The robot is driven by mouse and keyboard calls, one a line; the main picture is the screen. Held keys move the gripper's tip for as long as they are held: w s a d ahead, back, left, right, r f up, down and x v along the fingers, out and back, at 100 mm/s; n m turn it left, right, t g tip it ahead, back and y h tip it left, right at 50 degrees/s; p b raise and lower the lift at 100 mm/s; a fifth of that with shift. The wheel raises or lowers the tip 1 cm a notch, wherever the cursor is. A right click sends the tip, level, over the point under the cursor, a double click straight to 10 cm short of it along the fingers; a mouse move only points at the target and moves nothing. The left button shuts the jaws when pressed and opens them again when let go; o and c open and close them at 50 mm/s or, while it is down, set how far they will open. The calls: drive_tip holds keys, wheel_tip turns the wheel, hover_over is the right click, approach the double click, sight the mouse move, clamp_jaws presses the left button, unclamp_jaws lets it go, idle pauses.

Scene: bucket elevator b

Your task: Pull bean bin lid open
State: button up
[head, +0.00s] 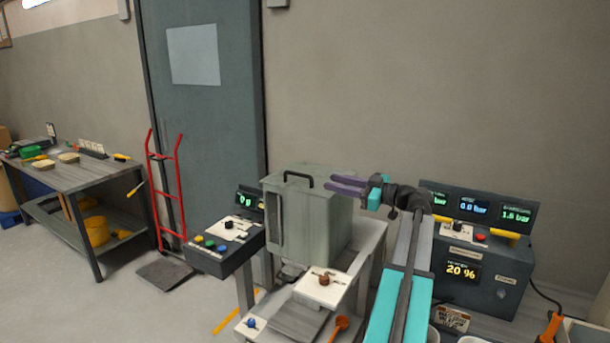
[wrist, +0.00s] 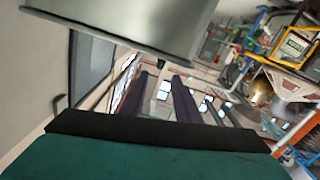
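The bean bin (head: 305,218) is a grey-green metal box on a stand in the head view. Its lid (head: 325,188) lies flat on top, and looks closed. A black bar handle (head: 298,177) stands up from the lid near its front left. My gripper (head: 331,184) has purple fingers and is just right of the handle, around lid height, pointing left. In the wrist view the two dark fingers (wrist: 160,92) are spread with nothing between them. A pale metal body, likely the bin (wrist: 130,28), fills the top of that view. The handle is not clear there.
A control box with buttons (head: 225,246) stands left of the bin. A display console (head: 470,255) stands to the right. A white panel with a brown knob (head: 323,288) is below the bin. A red hand truck (head: 167,190) and workbench (head: 80,177) are farther left.

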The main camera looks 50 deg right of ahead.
sight(305, 176)
drive_tip(key=p+x, duration=0.4)
drive_tip(key=x, duration=0.7)
drive_tip(key=shift+w, duration=0.15)
drive_tip(key=c, duration=0.7)
clamp_jaws()
drive_tip(key=shift+r, duration=0.15)
